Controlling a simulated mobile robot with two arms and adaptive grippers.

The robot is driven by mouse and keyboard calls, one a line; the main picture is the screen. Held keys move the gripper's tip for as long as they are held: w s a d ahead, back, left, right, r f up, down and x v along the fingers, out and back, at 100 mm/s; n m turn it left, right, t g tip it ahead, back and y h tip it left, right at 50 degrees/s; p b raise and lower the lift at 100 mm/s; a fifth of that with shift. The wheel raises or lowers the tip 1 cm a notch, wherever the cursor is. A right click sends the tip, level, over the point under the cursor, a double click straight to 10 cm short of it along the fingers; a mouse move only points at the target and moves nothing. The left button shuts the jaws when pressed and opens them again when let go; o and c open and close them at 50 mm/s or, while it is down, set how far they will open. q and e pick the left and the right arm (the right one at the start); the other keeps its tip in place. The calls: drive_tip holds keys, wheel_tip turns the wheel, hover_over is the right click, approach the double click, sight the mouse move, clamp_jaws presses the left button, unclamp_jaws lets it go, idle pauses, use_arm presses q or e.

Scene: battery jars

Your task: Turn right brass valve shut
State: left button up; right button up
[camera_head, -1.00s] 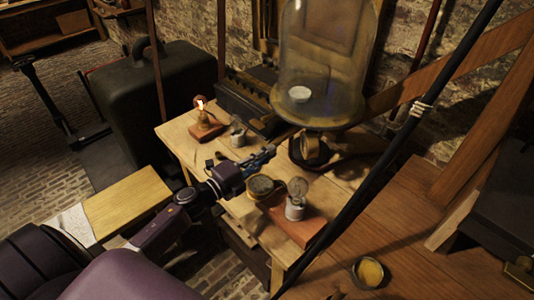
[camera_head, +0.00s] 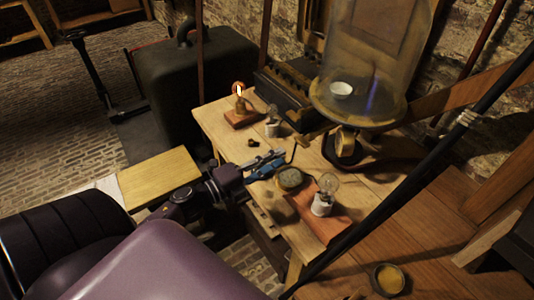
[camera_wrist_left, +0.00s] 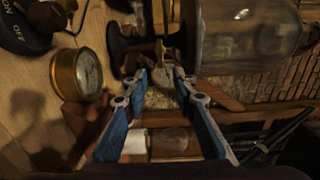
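A brass fitting (camera_head: 345,141) sits at the dark base under the glass bell jar (camera_head: 368,70); I cannot tell for certain that it is the right valve. My left gripper (camera_head: 280,157) is in front of it, to its left, with blue fingers over the table. In the left wrist view the fingertips (camera_wrist_left: 160,74) are apart. A brass-coloured part (camera_wrist_left: 161,52) shows beyond the gap, and I see nothing clearly gripped. The bell jar fills the upper right there (camera_wrist_left: 243,28). My right gripper is not in view.
A round brass gauge (camera_head: 290,179) stands close to the left fingers. A bulb on a white socket (camera_head: 322,205) stands on a reddish board. A lit lamp (camera_head: 239,100) stands at the table's far left. A dark slanting pole (camera_head: 400,190) crosses the right side.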

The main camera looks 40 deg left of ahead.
use_arm(q)
drive_tip(key=shift+v, duration=1.45)
